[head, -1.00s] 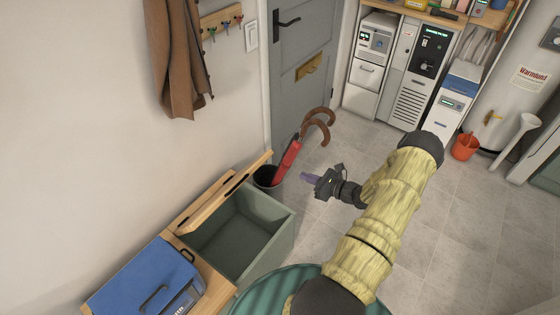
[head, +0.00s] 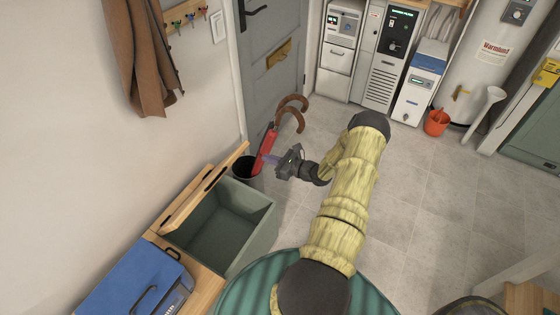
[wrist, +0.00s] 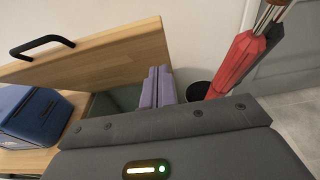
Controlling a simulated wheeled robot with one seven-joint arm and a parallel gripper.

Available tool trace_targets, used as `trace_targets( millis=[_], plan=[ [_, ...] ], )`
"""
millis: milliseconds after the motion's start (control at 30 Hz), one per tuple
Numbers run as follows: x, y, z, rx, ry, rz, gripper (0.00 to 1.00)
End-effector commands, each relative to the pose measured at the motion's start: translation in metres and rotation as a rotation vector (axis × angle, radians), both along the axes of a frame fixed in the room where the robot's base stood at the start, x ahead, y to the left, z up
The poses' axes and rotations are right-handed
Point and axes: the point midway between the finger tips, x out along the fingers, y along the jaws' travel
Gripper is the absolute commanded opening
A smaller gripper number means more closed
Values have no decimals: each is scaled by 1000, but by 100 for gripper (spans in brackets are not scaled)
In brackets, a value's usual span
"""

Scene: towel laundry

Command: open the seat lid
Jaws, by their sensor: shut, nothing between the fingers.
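The wooden seat lid (head: 203,190) stands raised on the wall side of the green storage bench (head: 262,225), so the bench's hollow inside shows. In the wrist view the lid (wrist: 115,58) shows its broad face with a black handle (wrist: 42,46). My gripper (head: 269,158) is off the bench's far end, near the umbrella stand. Its purple fingers (wrist: 155,88) are closed together and hold nothing. In the wrist view they overlap the lid's right end; I cannot tell whether they touch it.
A dark umbrella stand (head: 246,170) with a red umbrella (head: 265,145) and brown-handled ones stands between the bench and the grey door (head: 275,75). A blue-topped box (head: 130,283) sits at the bench's near end.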

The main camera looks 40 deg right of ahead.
Motion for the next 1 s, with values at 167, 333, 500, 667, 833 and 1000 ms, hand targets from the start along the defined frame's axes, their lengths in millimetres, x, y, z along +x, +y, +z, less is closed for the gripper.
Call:
trace_targets(
  millis=[167,333,500,667,833,1000],
  plan=[
    [28,13,2,-2,-2,1,0],
    [45,19,16,-1,0,0,0],
    [51,22,20,0,0,-1,0],
    [51,22,19,0,0,-2,0],
    [51,22,20,-2,1,-2,0],
    [57,19,29,-14,22,-9,0]
  ],
)
